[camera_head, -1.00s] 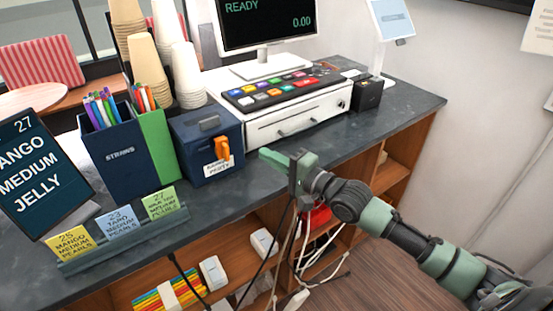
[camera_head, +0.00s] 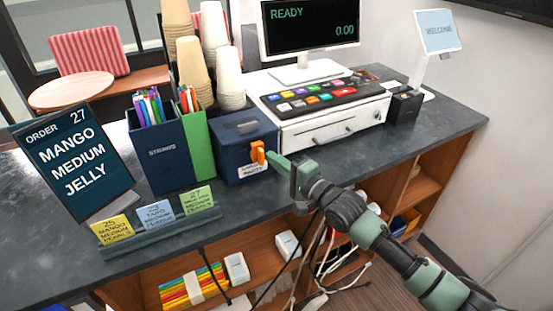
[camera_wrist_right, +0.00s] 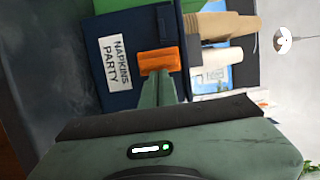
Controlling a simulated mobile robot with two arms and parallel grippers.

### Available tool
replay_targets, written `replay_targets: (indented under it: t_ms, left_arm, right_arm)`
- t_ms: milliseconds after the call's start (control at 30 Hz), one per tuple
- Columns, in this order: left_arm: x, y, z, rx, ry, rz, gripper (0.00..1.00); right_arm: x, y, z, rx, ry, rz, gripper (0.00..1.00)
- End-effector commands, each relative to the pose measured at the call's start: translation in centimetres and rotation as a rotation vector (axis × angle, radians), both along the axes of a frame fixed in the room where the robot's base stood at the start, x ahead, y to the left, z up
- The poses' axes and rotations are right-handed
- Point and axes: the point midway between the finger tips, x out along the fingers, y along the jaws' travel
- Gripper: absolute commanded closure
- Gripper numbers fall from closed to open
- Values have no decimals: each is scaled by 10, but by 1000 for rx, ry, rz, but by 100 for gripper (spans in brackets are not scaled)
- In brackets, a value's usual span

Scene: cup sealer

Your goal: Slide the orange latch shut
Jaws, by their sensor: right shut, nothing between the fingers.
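The orange latch (camera_head: 258,153) is on the front of the dark blue napkin box (camera_head: 232,168), above a white label. It also shows in the right wrist view (camera_wrist_right: 158,61), where the label reads "NAPKINS PARTY". My right gripper (camera_head: 272,158) is shut and empty, its green fingertips at the right side of the latch in the head view. In the right wrist view the closed fingertips (camera_wrist_right: 161,75) meet the lower part of the latch. They look to be touching it or very near. My left gripper is not in view.
A blue straw holder (camera_head: 165,155) and a green holder stand left of the box, with stacked cups (camera_head: 231,80) behind. The cash register (camera_head: 330,120) is to the right. Order cards (camera_head: 155,215) sit near the counter's front edge. Cables hang below the counter.

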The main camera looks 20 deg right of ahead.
Motion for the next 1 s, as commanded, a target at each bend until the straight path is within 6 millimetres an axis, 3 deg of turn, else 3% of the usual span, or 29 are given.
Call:
replay_targets:
  t_ms: [400,1000]
  left_arm:
    - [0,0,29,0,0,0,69]
    - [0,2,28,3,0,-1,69]
  right_arm:
    - [-9,48,2,5,1,0,100]
    - [-8,51,0,2,2,2,100]
